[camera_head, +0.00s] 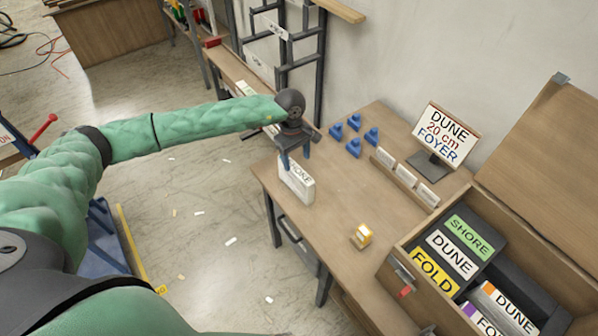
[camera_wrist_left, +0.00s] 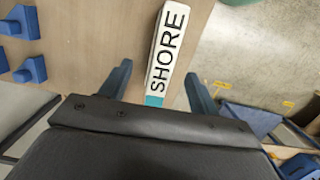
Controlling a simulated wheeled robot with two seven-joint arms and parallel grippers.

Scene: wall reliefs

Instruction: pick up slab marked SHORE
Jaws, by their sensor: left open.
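A white slab marked SHORE (camera_head: 296,183) stands on edge near the left end of the wooden table. In the left wrist view the slab (camera_wrist_left: 166,50) shows its black lettering and a teal band at the near end. My left gripper (camera_head: 294,156) is open just above the slab, fingers pointing down. In the left wrist view the open fingers of my left gripper (camera_wrist_left: 158,72) lie on either side of the slab's near end, with gaps visible on both sides. Part of the slab's lettering is hidden in the head view. My right gripper is out of view.
Several blue blocks (camera_head: 353,145) sit behind the slab. A sign reading DUNE 20 cm FOYER (camera_head: 443,134) and white cards (camera_head: 406,176) stand at the back. A small yellow block (camera_head: 362,236) lies ahead of an open crate (camera_head: 405,262) holding labelled blocks, including a green-labelled SHORE block (camera_head: 469,235).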

